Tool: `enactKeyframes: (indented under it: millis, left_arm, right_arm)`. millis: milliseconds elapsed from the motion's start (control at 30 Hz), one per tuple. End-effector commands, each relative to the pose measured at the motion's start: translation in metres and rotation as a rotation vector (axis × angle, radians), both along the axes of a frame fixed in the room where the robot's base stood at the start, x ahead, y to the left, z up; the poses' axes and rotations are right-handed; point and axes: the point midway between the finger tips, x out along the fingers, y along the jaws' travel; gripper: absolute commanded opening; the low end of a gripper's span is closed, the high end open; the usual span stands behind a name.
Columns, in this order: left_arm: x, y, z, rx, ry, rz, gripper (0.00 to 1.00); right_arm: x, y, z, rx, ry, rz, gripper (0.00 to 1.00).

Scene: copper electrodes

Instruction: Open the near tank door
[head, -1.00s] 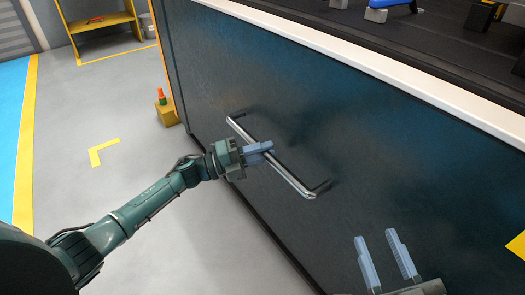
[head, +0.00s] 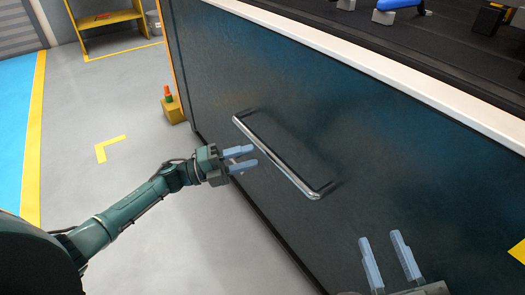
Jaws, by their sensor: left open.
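The near tank door is a dark blue-black panel (head: 330,120) with a long silver bar handle (head: 276,157) across it. The panel looks flush, with no gap showing. My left gripper (head: 248,158) is open, its two pale blue fingers apart, just left of the handle's middle. It holds nothing, and I cannot tell whether a fingertip touches the bar. My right gripper (head: 386,258) is open and empty at the bottom right, in front of the panel and below the handle's right end.
A white ledge (head: 380,75) runs along the panel's top, with a dark surface holding several items behind it. A yellow block with an orange-and-green object (head: 171,104) stands on the floor by the panel's far corner. A yellow shelf (head: 108,22) is at the back. The grey floor at left is clear.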

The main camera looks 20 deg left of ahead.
Motion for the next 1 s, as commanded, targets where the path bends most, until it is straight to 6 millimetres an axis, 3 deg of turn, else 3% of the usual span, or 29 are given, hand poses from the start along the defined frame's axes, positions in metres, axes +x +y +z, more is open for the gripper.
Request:
enactKeyframes:
  millis: [200, 400, 1000]
  left_arm:
    - [-0.022, 0.040, -0.009, 0.003, 0.003, 0.002, 0.41]
    - [-0.033, 0.059, -0.013, 0.002, 0.001, 0.001, 0.41]
    - [-0.035, 0.062, -0.013, 0.001, 0.000, 0.000, 0.41]
  right_arm:
    - [-0.001, -0.002, -0.001, -0.012, 0.004, -0.006, 0.36]
    - [-0.001, -0.002, -0.002, -0.016, 0.003, -0.008, 0.36]
    - [-0.002, -0.001, -0.002, -0.011, 0.010, -0.009, 0.36]
